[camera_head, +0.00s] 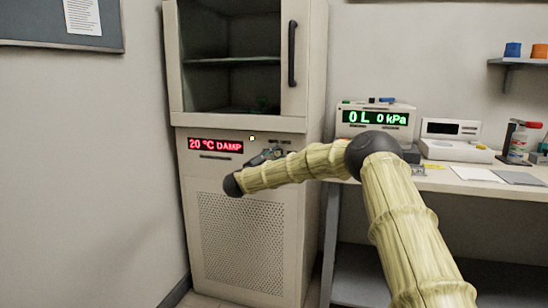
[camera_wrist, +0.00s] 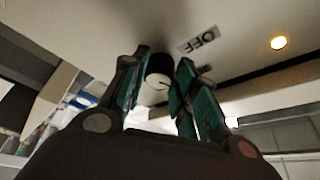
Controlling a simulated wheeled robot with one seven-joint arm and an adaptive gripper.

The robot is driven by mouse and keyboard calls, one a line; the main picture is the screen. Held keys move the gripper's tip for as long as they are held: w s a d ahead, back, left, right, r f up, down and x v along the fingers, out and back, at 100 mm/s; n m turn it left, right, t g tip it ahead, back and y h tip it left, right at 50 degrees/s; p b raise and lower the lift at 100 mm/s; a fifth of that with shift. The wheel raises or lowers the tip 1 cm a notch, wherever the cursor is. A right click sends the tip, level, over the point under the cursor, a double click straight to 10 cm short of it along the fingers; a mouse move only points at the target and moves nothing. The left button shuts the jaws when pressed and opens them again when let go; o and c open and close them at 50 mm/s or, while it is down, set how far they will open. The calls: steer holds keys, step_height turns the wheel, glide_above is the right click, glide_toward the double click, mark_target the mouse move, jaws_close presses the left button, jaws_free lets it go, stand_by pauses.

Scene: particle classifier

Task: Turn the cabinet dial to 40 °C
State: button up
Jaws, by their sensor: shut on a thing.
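The cabinet (camera_head: 188,225) stands at the middle left in the head view. Its red display (camera_head: 215,146) reads "20 °C DAMP". The dial is hidden in the head view.
The cabinet's upper compartment has a dark window and a black handle (camera_head: 292,54). To the right is a bench (camera_head: 465,185) with a device reading "0L 0kPa" (camera_head: 375,118), a white instrument (camera_head: 450,140) and bottles. A notice board (camera_head: 60,25) hangs on the left wall.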

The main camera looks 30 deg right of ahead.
steer(key=m+g, duration=0.1)
steer(key=m, duration=0.2)
steer(key=m+g+y, duration=0.1)
steer(key=m, duration=0.2)
steer(key=shift+r+y, duration=0.2)
steer(key=shift+y, duration=0.1)
steer(key=m, duration=0.2)
steer(key=m+y, duration=0.1)
steer(key=m, duration=0.1)
steer(key=shift+d+r+g+y, duration=0.1)
steer(key=shift+r+g+y, duration=0.05)
steer(key=shift+g+y, duration=0.15)
steer(key=shift+m, duration=0.4)
steer(key=o, duration=1)
steer(key=shift+s+d, duration=0.15)
steer(key=shift+a+r, duration=0.1)
steer(key=shift+a, duration=0.2)
steer(key=v, duration=1.2)
